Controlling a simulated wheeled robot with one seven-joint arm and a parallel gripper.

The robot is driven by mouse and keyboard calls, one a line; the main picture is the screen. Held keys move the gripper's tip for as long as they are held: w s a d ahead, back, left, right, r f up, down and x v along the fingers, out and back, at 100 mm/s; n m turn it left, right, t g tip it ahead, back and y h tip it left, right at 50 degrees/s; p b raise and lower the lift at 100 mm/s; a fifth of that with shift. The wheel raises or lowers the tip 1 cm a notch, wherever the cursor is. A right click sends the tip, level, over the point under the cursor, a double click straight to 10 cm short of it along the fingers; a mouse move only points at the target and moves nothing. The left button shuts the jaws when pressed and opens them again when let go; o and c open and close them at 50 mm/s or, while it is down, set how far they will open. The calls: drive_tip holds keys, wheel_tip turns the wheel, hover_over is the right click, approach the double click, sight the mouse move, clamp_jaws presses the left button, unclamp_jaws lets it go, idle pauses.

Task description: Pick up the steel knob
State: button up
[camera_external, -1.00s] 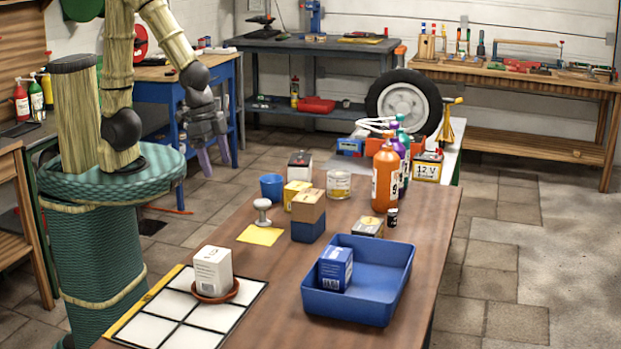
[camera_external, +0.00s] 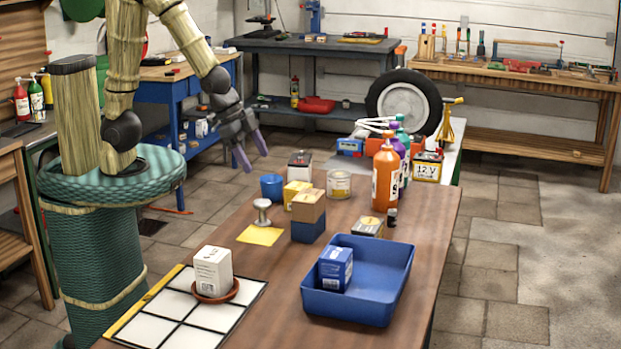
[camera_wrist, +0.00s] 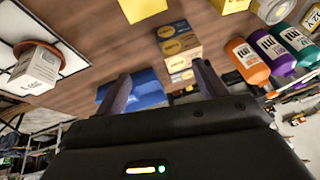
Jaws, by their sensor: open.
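The steel knob (camera_external: 263,211) stands upright on the brown table (camera_external: 375,301), just behind a yellow note (camera_external: 260,236). It has a round flat top and a narrower stem. My gripper (camera_external: 252,153) is open and empty, well above and behind the knob in the external view. In the wrist view, my gripper's fingers (camera_wrist: 160,76) are spread with nothing held between them. The yellow note shows at the top edge there (camera_wrist: 142,9). I cannot make out the knob in the wrist view.
A blue bin (camera_external: 384,275), bottles (camera_external: 385,180) and a white box on a saucer (camera_external: 212,270) are also on the table.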

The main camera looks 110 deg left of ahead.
drive_tip(key=w+a+f+m+t+h+b, duration=0.1)
drive_tip(key=w+a+f+m+t, duration=0.15)
drive_tip(key=a, duration=0.65)
drive_tip(key=w+a+f+m+t+h+b, duration=0.1)
drive_tip(key=w+a+f+m+t, duration=0.2)
drive_tip(key=a, duration=0.5)
drive_tip(key=s+a+f+m+h, duration=0.1)
drive_tip(key=s+h, duration=0.2)
drive_tip(key=s, duration=0.2)
drive_tip(key=s+a+f+m+g+h, duration=0.1)
drive_tip(key=s+f+h, duration=0.1)
drive_tip(key=s, duration=0.4)
drive_tip(key=s+a+f+m+h+b, duration=0.1)
drive_tip(key=s+f+h, duration=0.1)
drive_tip(key=s+h, duration=0.2)
drive_tip(key=shift+s+a+f+h, duration=0.2)
drive_tip(key=shift+s+f+h, duration=0.1)
drive_tip(key=shift+s, duration=0.8)
drive_tip(key=shift+m+g, duration=0.25)
approach(263, 213)
drive_tip(key=w+d, duration=0.2)
drive_tip(key=shift+w+d+p, duration=0.15)
drive_tip(key=shift+w+p, duration=0.15)
drive_tip(key=shift+p, duration=0.05)
